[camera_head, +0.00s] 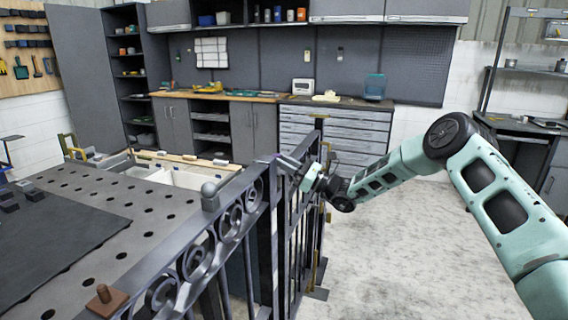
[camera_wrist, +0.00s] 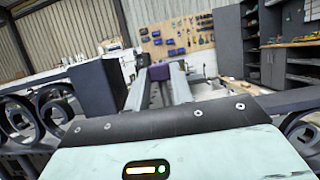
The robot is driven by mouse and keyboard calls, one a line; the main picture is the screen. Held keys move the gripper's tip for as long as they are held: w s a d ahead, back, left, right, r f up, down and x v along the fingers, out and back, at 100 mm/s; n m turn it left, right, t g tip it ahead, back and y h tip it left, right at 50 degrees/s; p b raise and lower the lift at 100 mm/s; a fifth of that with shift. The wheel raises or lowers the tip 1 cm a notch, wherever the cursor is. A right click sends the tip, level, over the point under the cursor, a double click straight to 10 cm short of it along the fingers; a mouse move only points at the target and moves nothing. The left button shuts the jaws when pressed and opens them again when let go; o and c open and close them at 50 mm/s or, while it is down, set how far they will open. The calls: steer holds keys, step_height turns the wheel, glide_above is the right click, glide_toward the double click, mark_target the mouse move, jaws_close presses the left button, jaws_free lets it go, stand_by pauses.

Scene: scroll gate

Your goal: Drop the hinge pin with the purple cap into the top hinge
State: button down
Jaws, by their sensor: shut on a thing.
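My gripper (camera_head: 287,164) is at the top of the scroll gate (camera_head: 224,222), near the gate's upright post. It also shows in the wrist view (camera_wrist: 164,76), pointing away over the gate. It is shut on the hinge pin, whose purple cap (camera_wrist: 157,73) shows between the fingertips. The pin's shaft is hidden in the wrist view and too small to make out in the head view. The top hinge is not clearly visible; the gate bars and my gripper crowd that spot. I cannot tell whether the pin touches the hinge.
A perforated steel table (camera_head: 150,205) with a dark mat (camera_head: 55,240) stands left of the gate. A wooden-rimmed tray (camera_head: 185,178) lies behind the gate. Drawers (camera_head: 335,130) and a workbench line the back wall. The floor (camera_head: 400,250) to the right is clear.

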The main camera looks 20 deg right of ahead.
mark_target(285, 175)
steer(key=shift+f+b, duration=1.4)
steer(key=shift+f, duration=0.6)
stand_by(1.1)
steer(key=c, duration=1.1)
jaws_free()
steer(key=shift+d+f, duration=0.1)
steer(key=b+v, duration=0.2)
steer(key=v, duration=1.5)
steer(key=shift+s+d+b, duration=0.1)
steer(key=shift+s+b, duration=0.05)
steer(key=shift+b, duration=0.25)
